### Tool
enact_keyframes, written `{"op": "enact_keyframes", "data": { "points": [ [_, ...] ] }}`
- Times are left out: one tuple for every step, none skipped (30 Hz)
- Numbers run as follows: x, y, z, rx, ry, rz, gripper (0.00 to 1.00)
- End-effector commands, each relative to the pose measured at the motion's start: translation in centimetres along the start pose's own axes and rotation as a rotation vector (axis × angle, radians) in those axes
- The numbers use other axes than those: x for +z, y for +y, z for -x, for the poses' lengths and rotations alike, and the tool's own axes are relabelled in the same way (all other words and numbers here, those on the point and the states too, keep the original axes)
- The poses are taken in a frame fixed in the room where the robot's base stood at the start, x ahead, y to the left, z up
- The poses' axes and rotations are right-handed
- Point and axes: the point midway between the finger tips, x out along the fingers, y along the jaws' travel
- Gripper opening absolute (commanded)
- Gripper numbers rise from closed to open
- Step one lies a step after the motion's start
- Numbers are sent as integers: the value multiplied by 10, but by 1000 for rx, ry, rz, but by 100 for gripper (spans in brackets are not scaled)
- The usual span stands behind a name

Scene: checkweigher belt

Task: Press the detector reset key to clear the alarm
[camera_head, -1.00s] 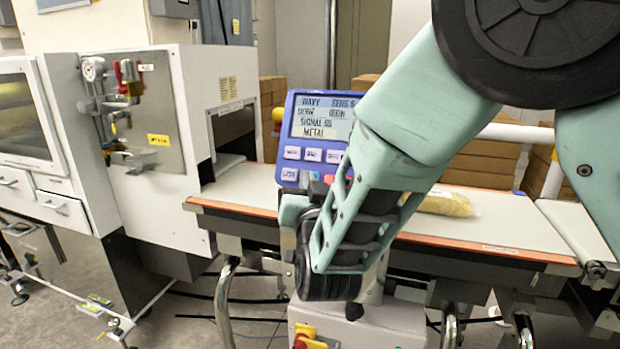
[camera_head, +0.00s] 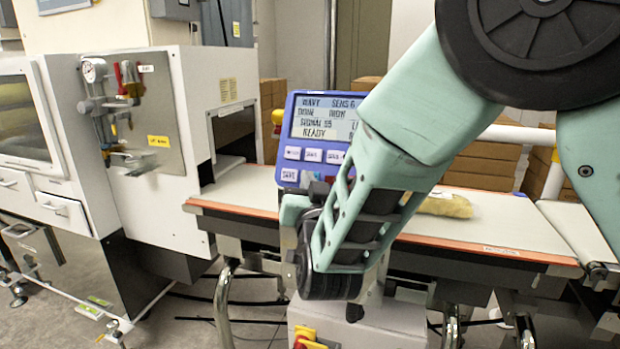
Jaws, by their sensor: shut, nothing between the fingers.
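The detector's blue control panel (camera_head: 285,130) stands behind the belt's front edge. Its screen (camera_head: 322,118) shows a bottom line reading READY. White keys (camera_head: 312,155) sit below the screen, with one more white key (camera_head: 289,174) at lower left. The keys at lower right are mostly hidden by my arm, so I cannot tell the reset key's state. My gripper (camera_head: 318,190) shows only in part, as a dark tip at the panel's lower edge. It is shut and holds nothing. I cannot tell whether it touches a key.
The conveyor belt (camera_head: 500,225) runs behind my arm and carries a yellowish bag (camera_head: 447,205) at right. A white machine cabinet (camera_head: 185,70) with valves stands at left. Cardboard boxes (camera_head: 490,160) are stacked behind. A red and yellow switch (camera_head: 305,338) is at bottom centre.

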Motion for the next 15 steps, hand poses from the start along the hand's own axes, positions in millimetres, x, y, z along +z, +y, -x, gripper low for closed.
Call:
{"op": "enact_keyframes", "data": {
  "points": [
    [-1, -1, 1, 1, -1, 0, 0],
    [-2, -1, 2, 1, -1, 0, 0],
    [-2, -2, 4, 1, -1, 0, 0],
    [-3, -3, 5, 0, -1, 0, 0],
    [-4, -4, 6, 0, -1, 0, 0],
    [-6, -6, 8, 0, -1, 0, 0],
    [-6, -6, 8, -1, 0, -1, 0],
    [-7, -7, 9, -1, 0, -1, 0],
    [-7, -7, 10, -1, 0, 0, 0],
    [-8, -7, 10, -1, 0, 0, 0],
    [-8, -8, 11, 0, 0, 0, 0],
    [-8, -7, 11, 0, 0, 0, 0],
    [-8, -7, 11, 0, 0, 0, 0],
    [-8, -7, 11, 0, 0, 0, 0],
    [-8, -7, 11, 0, 0, 0, 0]
  ]
}}
